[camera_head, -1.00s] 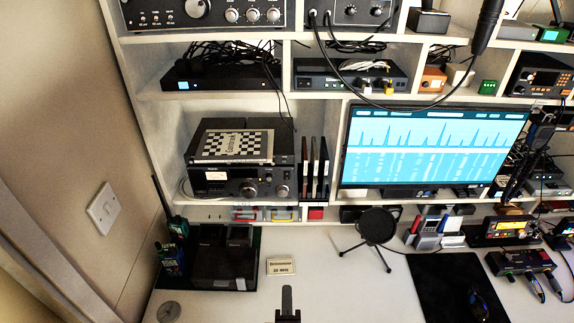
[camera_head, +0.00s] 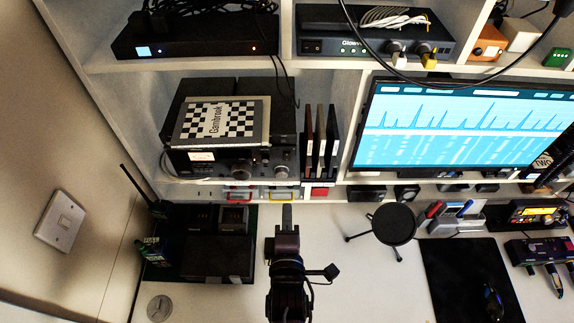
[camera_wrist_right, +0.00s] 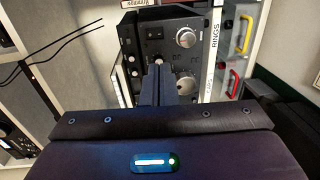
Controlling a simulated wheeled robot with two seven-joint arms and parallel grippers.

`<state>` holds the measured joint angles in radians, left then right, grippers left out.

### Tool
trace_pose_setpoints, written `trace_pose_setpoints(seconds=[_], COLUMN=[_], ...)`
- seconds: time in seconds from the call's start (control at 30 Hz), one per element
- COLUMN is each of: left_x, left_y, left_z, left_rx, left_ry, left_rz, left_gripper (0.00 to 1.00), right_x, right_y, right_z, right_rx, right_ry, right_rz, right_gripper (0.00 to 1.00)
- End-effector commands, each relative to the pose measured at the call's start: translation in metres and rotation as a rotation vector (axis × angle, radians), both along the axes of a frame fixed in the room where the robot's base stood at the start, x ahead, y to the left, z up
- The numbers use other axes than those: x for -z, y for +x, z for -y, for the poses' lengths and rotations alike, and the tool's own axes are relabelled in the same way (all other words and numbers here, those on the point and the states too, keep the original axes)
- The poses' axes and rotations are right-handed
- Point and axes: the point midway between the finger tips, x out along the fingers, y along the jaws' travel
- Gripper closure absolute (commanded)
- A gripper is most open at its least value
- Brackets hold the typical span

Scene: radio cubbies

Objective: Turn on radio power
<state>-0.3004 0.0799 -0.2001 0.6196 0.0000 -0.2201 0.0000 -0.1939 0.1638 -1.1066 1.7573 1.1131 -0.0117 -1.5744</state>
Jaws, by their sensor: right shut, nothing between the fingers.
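A black radio (camera_head: 262,165) sits in the left cubby, with a small white panel and several knobs on its front. In the right wrist view the radio (camera_wrist_right: 165,42) appears turned on its side, with two large silver knobs and smaller controls. My right gripper (camera_head: 286,212) is in front of and below the cubby, its fingers together and empty. In the right wrist view the shut fingers (camera_wrist_right: 158,72) point at the radio and overlap a small round knob; I cannot tell whether they touch it. My left gripper is not in view.
A checkered box (camera_head: 222,120) lies on top of the radio, and several upright books (camera_head: 320,150) stand right of it. A monitor (camera_head: 465,125) and a small tripod stand (camera_head: 394,224) are further right. A dark tray (camera_head: 180,270) with chargers is at left.

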Motion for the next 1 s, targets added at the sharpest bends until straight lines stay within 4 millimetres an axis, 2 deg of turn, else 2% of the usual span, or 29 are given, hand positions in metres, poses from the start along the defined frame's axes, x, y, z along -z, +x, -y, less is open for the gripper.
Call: trace_pose_setpoints(seconds=[0.17,0.27,0.7,0.83,1.0], left_x=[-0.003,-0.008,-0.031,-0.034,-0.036], left_y=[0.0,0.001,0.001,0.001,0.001], left_z=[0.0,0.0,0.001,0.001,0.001], left_rx=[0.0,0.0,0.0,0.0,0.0], left_ry=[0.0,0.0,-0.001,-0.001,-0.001], left_rz=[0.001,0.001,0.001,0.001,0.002], left_gripper=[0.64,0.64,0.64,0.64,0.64], right_x=[-0.001,0.0,0.01,0.013,0.016], right_y=[0.01,0.025,0.114,0.129,0.138], right_z=[0.0,0.0,0.0,0.0,0.0], right_rx=[0.0,0.001,0.001,0.0,0.0], right_ry=[-0.001,-0.002,-0.002,-0.001,0.0], right_rz=[0.003,0.003,0.002,0.001,0.0], right_gripper=[1.0,1.0,1.0,1.0,1.0])
